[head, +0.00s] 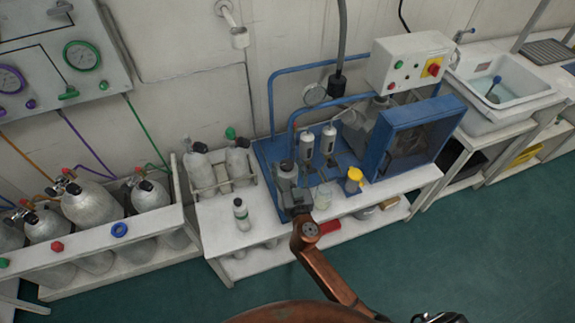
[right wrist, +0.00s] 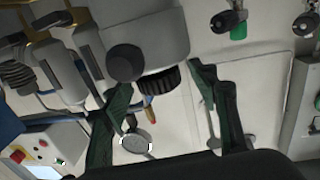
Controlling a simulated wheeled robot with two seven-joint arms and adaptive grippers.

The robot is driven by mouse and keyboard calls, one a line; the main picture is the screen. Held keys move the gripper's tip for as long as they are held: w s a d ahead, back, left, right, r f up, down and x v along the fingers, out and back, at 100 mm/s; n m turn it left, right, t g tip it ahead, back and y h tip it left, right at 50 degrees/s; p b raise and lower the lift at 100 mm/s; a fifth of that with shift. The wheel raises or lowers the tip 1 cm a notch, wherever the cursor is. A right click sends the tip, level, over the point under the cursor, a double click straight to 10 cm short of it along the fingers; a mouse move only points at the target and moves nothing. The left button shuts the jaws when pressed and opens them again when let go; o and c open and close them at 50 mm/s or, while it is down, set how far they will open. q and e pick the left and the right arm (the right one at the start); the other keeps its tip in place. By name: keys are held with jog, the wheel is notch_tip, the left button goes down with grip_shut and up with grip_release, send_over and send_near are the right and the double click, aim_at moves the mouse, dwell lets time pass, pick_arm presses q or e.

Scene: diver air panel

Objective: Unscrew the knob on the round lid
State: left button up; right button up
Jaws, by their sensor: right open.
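In the right wrist view, a black ribbed knob (right wrist: 160,82) sits at the edge of a large grey rounded body (right wrist: 155,35), which looks like the round lid or its housing. A smooth dark round cap (right wrist: 124,62) is beside the knob. My right gripper (right wrist: 162,80) is open, with one dark green finger on each side of the knob; contact cannot be told. In the head view, my right gripper (head: 293,193) is at the front of a grey canister (head: 287,172) on the blue-backed bench unit and hides its lower part and the knob. My left gripper is not in view.
Two white-and-grey filter cylinders (head: 328,138) stand right behind the canister. A yellow-capped jar (head: 353,182) and a clear beaker (head: 323,197) are close on the right. A grey bottle (head: 241,214) stands to the left, with bare white bench (head: 222,218) around it.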

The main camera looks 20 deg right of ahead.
jog(key=shift+w+d, duration=0.1)
jog(key=shift+w, duration=0.3)
jog(key=shift+c, duration=0.3)
jog(key=c, duration=1.1)
